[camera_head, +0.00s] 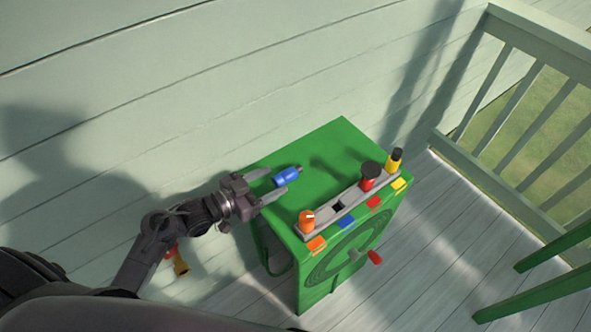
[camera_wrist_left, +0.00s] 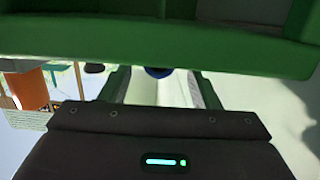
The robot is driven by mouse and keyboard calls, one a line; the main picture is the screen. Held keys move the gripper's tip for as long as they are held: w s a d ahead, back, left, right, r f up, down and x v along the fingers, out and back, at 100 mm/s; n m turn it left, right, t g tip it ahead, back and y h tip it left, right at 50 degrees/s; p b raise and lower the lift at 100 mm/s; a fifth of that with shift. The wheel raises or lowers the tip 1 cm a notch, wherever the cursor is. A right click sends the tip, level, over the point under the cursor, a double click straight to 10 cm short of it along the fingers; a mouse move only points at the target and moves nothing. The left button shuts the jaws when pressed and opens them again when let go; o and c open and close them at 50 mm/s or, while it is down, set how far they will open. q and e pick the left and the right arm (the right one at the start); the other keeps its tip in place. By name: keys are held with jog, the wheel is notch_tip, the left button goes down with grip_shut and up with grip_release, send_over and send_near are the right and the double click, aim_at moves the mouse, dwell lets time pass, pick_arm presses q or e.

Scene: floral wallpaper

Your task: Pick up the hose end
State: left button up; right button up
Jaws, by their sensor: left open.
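A blue hose end (camera_head: 286,177) with a dark tip lies on the green top of a box-like stand (camera_head: 340,150). My left gripper (camera_head: 278,181) is open, its two fingers reaching over the stand's left edge on either side of the blue hose end. I cannot tell whether they touch it. In the left wrist view a small part of the blue hose end (camera_wrist_left: 158,72) shows between the fingers, the rest hidden behind the green edge (camera_wrist_left: 200,50). My right gripper is not in view.
A grey rail (camera_head: 350,197) holds an orange end (camera_head: 307,221), a red end (camera_head: 371,176) and a yellow end (camera_head: 394,160), with an empty slot by a blue label (camera_head: 346,222). A pale plank wall stands behind; a railing (camera_head: 520,90) is at right.

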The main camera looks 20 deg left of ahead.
aim_at(280, 178)
pick_arm(q)
jog(key=x, duration=0.3)
jog(key=shift+d, duration=0.1)
jog(key=shift+x, duration=1.15)
jog(key=shift+w+d+f, duration=0.2)
jog(key=shift+c, duration=0.5)
jog(key=c, duration=1)
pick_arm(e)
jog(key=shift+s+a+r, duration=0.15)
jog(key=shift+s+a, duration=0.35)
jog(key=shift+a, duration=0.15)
pick_arm(q)
jog(key=shift+r, duration=0.2)
